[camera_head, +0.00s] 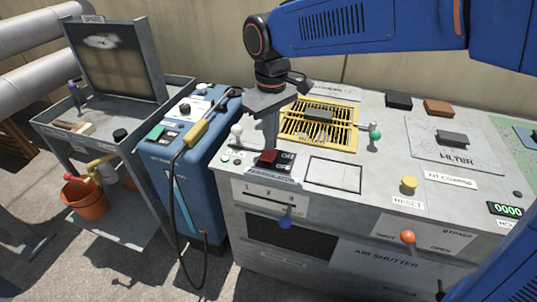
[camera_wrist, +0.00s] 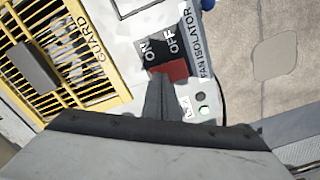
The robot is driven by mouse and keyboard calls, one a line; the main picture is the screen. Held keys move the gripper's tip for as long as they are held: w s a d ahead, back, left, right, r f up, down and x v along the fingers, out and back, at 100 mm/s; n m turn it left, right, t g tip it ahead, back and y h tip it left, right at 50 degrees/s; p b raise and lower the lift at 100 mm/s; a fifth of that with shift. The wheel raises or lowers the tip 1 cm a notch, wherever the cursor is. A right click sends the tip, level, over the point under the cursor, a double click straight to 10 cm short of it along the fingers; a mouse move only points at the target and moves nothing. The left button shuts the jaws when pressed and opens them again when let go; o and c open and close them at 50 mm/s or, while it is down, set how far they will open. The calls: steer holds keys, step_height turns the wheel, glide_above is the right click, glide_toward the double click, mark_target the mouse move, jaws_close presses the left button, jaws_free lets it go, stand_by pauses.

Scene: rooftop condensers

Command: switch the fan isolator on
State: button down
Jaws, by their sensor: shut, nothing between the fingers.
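The fan isolator (camera_head: 284,168) is a black plate with a red rocker (camera_head: 268,157) and ON and OFF lettering, at the front left of the grey unit's top. In the wrist view the red rocker (camera_wrist: 175,69) shows beside the ON and OFF words, partly covered by the fingers. Which way the rocker is tilted cannot be told. My gripper (camera_head: 271,146) is shut and empty, pointing down with its tips at the rocker. In the wrist view my gripper (camera_wrist: 158,82) also overlaps the rocker's edge. Whether the tips touch it is unclear.
A white-knobbed lever (camera_head: 236,131) stands just left of the isolator. The yellow guard (camera_head: 345,112) lies behind, with a green knob (camera_head: 375,134). A blue-knobbed lever (camera_head: 286,222) juts from the front. A blue machine (camera_head: 165,165) with a cable stands at left.

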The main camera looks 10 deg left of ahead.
step_height(320, 180, up, 7)
steer(key=shift+f, duration=0.2)
stand_by(0.6)
stand_by(0.5)
